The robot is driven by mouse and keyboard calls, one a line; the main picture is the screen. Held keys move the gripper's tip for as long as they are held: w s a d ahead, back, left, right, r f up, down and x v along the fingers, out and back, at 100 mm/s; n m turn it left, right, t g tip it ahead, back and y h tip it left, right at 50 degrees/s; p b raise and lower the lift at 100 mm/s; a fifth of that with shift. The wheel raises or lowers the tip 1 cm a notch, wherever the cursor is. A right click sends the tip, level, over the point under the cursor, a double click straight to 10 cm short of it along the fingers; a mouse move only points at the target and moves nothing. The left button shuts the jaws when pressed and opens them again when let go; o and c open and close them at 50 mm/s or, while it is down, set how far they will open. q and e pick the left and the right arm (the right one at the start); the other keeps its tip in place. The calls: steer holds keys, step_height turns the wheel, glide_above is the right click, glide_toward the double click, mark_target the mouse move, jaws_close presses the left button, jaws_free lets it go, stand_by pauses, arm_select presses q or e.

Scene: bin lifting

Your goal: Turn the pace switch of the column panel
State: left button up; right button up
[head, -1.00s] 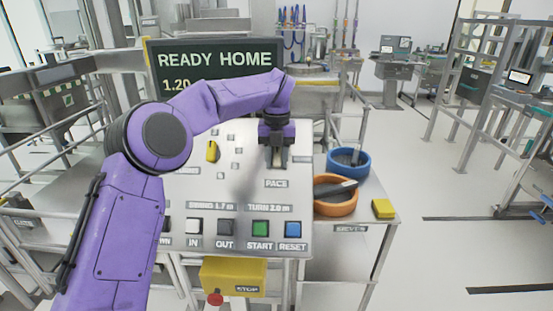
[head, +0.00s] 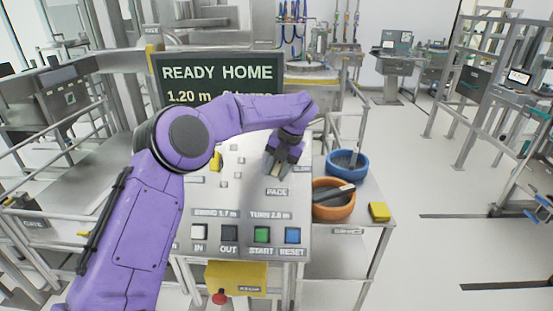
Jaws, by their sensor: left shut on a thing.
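The column panel (head: 240,200) is a pale sloped plate with labels and buttons. My left gripper (head: 275,171) is over the panel's upper right, just above the PACE label (head: 277,192). It is tilted and shut on the pace switch, which is mostly hidden between the fingers. A yellow switch (head: 216,161) stands to the left, partly behind my left arm. My right gripper is not in view.
A display (head: 220,80) behind the panel reads READY HOME. IN, OUT, green START (head: 262,235) and blue RESET buttons line the panel's front. A blue bowl (head: 348,164), an orange bowl (head: 333,205) and a yellow block (head: 379,212) are on the right-hand table.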

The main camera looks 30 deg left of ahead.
arm_select(q)
steer(key=m+y+p, duration=0.1)
steer(key=r+m+y+p, duration=0.1)
steer(key=shift+w+a+p, duration=0.1)
steer(key=shift+w+p, duration=0.05)
steer(key=shift+p, duration=0.15)
steer(key=m+y+p, duration=0.2)
steer(key=y, duration=0.1)
steer(key=shift+m, duration=0.3)
steer(key=m+y+p, duration=0.1)
steer(key=m+y, duration=0.1)
steer(key=shift+a+m+y, duration=0.1)
steer(key=shift+m+y, duration=0.2)
steer(key=shift+y, duration=0.1)
steer(key=shift+f+m+t+y, duration=0.1)
steer(key=shift+m+t+y, duration=0.7)
steer(key=shift+m+y, duration=0.45)
steer(key=shift+m, duration=0.35)
jaws_close()
steer(key=o, duration=0.7)
jaws_free()
steer(key=shift+o, duration=1)
steer(key=shift+f, duration=0.1)
steer(key=shift+w+f, duration=0.1)
